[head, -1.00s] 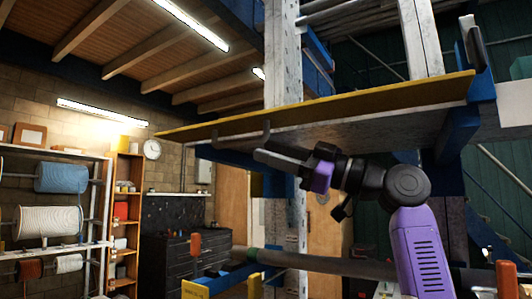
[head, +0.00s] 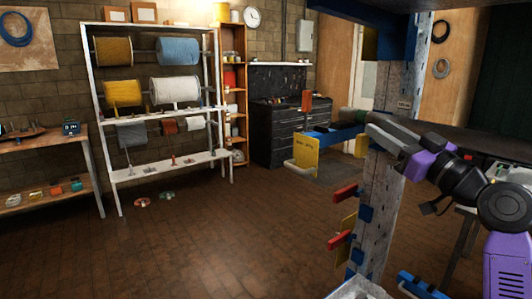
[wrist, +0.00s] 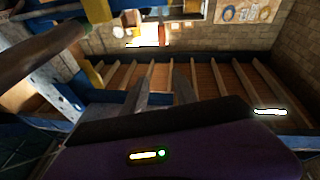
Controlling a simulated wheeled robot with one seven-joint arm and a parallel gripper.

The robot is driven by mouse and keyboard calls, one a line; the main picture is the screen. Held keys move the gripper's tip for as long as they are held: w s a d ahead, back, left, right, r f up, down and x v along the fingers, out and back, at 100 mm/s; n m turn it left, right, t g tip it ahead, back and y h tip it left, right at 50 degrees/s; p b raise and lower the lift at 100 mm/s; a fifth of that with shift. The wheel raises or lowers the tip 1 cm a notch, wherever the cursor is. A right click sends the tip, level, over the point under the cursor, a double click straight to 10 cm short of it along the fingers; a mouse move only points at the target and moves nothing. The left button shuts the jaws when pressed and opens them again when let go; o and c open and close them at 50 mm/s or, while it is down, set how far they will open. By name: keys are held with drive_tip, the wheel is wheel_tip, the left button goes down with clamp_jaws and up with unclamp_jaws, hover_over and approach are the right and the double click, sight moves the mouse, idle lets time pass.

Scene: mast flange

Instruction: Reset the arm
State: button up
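My gripper (head: 370,126) is raised at the right of the head view, with its grey fingers pointing left. In that view it overlaps a worn white upright post (head: 398,95); I cannot tell how far apart they are. In the wrist view my gripper (wrist: 165,78) shows two fingers with a gap between them and nothing held. Past the fingers, the wrist view shows the beamed wooden ceiling (wrist: 205,80). My purple and black arm comes in from the right edge of the head view.
Red and blue pegs (head: 343,216) stick out from the post's lower part. A blue beam with a yellow plate (head: 305,155) lies left of it. A white spool rack (head: 100,130), a workbench (head: 30,150) and black drawers (head: 275,140) line the walls.

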drive_tip(key=s+f+m+h, duration=0.2)
drive_tip(key=f, duration=0.8)
drive_tip(key=s+f+m+h, duration=0.2)
drive_tip(key=f+m+h, duration=0.1)
drive_tip(key=f, duration=0.6)
drive_tip(key=s+a+f+m+g+h, duration=0.1)
drive_tip(key=s+a+f+m+h, duration=0.15)
drive_tip(key=s+f, duration=1.25)
drive_tip(key=s+f+g+h, duration=0.1)
drive_tip(key=s+f, duration=0.2)
drive_tip(key=s, duration=0.3)
drive_tip(key=s+a+f+h+p, duration=0.1)
drive_tip(key=s+f, duration=0.1)
drive_tip(key=s, duration=0.5)
drive_tip(key=s+f+g+h, duration=0.1)
drive_tip(key=s+f, duration=0.2)
drive_tip(key=s, duration=0.3)
drive_tip(key=s+a+r, duration=0.1)
drive_tip(key=s+r, duration=0.2)
drive_tip(key=s, duration=0.5)
drive_tip(key=s+r+g, duration=0.1)
drive_tip(key=s+r, duration=0.2)
drive_tip(key=s, duration=0.5)
drive_tip(key=shift+a+n+y+p, duration=0.3)
drive_tip(key=shift+a+n+y, duration=0.05)
drive_tip(key=shift+a+y, duration=0.1)
drive_tip(key=shift+r, duration=0.15)
